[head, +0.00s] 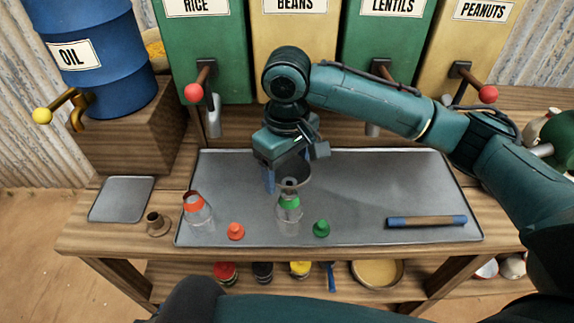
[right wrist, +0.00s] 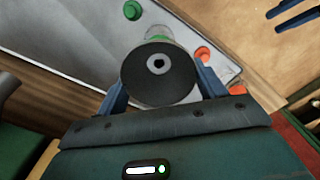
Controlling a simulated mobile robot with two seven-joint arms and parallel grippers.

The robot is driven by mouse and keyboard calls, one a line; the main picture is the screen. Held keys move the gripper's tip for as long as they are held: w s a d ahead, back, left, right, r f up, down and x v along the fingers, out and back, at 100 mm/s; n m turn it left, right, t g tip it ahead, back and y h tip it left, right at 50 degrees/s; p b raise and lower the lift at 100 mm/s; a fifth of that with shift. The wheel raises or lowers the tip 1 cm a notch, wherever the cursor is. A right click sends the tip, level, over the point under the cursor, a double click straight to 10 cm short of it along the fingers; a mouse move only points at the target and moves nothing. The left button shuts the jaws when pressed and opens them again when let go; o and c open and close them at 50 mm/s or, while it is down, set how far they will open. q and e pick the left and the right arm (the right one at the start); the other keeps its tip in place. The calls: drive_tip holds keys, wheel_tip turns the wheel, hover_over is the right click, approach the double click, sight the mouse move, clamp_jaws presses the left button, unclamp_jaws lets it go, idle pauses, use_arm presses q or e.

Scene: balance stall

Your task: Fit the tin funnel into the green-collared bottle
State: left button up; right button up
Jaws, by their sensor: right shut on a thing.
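The tin funnel (head: 303,183) is between the fingers of my right gripper (head: 282,178), which is shut on it. In the right wrist view the funnel (right wrist: 140,76) shows its wide mouth and dark centre hole, between the blue fingers (right wrist: 160,92). The green-collared bottle (head: 288,221) stands upright on the metal tray, its neck right by the funnel in the head view. In the right wrist view its green collar (right wrist: 158,33) shows beyond the funnel's rim. The spout is hidden, so I cannot tell whether it is in the neck. My left gripper is not in view.
On the tray (head: 380,180) are a red-collared bottle (head: 199,216), a red stopper (head: 235,231), a green stopper (head: 321,228) and a blue-ended bar (head: 427,221). A small brown pot (head: 157,224) stands left of it. Dispensers with spouts line the back. The tray's right half is mostly clear.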

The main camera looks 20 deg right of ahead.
sight(287, 168)
drive_tip(key=shift+f, duration=0.75)
drive_tip(key=o, duration=1.1)
drive_tip(key=shift+o, duration=0.2)
drive_tip(key=shift+r+p, duration=0.1)
drive_tip(key=shift+p, duration=0.25)
wheel_tip(287, 168, up, 2)
drive_tip(key=p, duration=0.3)
drive_tip(key=shift+r, duration=0.25)
drive_tip(key=shift+r+p, duration=0.5)
drive_tip(key=shift+r, duration=1.7)
